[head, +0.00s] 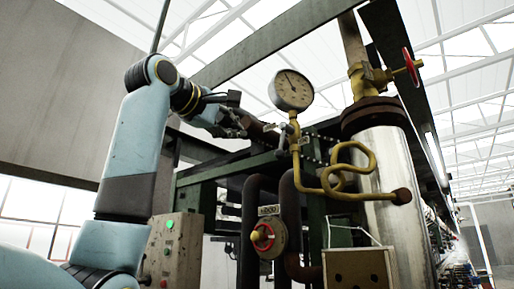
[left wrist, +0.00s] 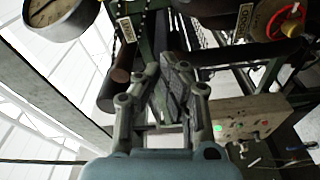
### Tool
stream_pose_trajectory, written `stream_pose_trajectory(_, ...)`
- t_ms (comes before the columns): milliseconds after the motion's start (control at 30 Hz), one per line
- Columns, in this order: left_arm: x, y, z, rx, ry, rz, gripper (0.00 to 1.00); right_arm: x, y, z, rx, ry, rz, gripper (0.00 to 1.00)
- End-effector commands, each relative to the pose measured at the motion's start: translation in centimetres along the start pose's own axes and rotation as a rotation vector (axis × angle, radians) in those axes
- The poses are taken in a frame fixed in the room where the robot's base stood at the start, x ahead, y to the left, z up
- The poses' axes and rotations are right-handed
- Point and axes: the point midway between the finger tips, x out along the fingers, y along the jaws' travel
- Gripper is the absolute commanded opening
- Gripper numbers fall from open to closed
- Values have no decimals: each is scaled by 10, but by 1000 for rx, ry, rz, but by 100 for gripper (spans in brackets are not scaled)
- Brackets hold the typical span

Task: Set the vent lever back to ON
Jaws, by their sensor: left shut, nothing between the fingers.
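My left gripper (head: 262,131) reaches in from the left at the height of the pipework below the round gauge (head: 291,90). In the left wrist view its fingers (left wrist: 166,78) are close together with nothing held. A small fitting with a tag (head: 304,140) sits on the yellow pipe under the gauge, just right of the fingers. The tag also shows in the left wrist view (left wrist: 125,30). A red ring with a yellow centre (head: 262,237) is mounted lower down, under another tag (head: 268,210). I cannot make out which part is the vent lever, or its position. My right gripper is not in view.
A shiny vertical cylinder (head: 386,170) with a coiled yellow pipe (head: 352,165) stands at the right. A red handwheel (head: 411,67) sits above it. A control box with a green light (head: 170,224) is at lower left. Dark pipes and green beams crowd the middle.

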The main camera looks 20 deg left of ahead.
Motion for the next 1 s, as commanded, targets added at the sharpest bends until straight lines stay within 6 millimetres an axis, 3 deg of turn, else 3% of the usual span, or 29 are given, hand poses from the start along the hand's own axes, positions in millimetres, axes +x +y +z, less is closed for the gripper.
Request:
stream_pose_trajectory(167,19,2,0,-3,-3,-1,0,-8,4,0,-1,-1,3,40)
stream_pose_trajectory(567,102,3,0,-1,-2,-2,0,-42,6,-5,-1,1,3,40)
stream_pose_trajectory(733,90,2,26,0,-3,3,0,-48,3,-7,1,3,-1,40)
stream_pose_trajectory(1000,85,0,38,1,1,0,0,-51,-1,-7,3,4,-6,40)
